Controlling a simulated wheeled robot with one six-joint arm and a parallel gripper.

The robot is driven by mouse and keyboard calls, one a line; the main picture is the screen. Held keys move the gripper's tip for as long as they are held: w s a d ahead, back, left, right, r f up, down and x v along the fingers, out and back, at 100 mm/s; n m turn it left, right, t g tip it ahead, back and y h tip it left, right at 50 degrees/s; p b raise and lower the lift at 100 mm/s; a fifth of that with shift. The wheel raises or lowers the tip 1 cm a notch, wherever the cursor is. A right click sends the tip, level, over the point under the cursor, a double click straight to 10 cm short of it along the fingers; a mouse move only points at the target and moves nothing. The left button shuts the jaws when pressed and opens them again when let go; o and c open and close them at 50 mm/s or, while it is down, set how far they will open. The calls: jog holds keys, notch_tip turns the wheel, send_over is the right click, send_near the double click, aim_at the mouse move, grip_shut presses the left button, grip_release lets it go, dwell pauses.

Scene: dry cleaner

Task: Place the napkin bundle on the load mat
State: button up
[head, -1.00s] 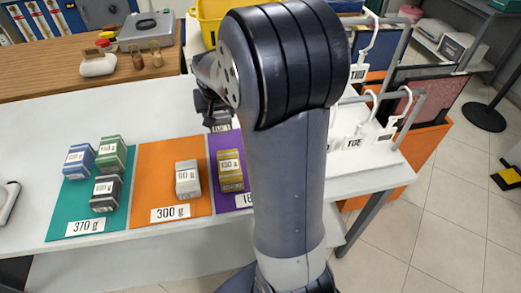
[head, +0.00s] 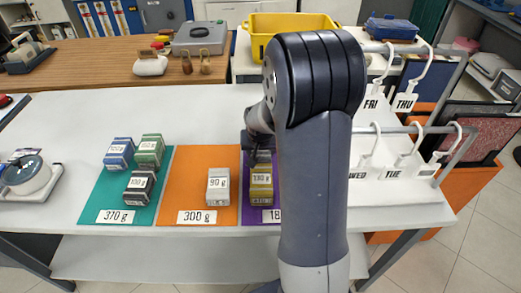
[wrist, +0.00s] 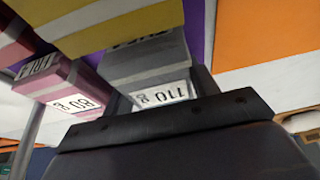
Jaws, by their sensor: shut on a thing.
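My gripper (head: 260,152) is over the purple mat (head: 247,205), just behind a yellow bundle (head: 262,184) labelled 130 g. In the wrist view my gripper (wrist: 165,105) is shut on a grey bundle (wrist: 147,70) labelled 110 g; I cannot make this bundle out in the head view. The purple mat's label is partly hidden by my arm. The orange mat (head: 200,165), labelled 300 g, bears a pale grey bundle (head: 218,187) labelled 90 g. The teal mat (head: 105,195), labelled 370 g, bears a blue bundle (head: 119,153), a green one (head: 150,150) and a black one (head: 139,186).
In the wrist view a pink bundle (wrist: 58,78) labelled 80 g is close beside the held one. White hangers with day tags (head: 370,165) hang at the right. A round device (head: 28,175) stands at the left. The table behind the mats is clear.

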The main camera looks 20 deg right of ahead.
jog(key=shift+f, duration=0.15)
jog(key=o, duration=1.1)
jog(key=shift+r, duration=0.7)
jog(key=v, duration=1.1)
jog(key=shift+s+a+p, duration=0.15)
jog(key=shift+s+p, duration=0.1)
jog(key=shift+p, duration=0.05)
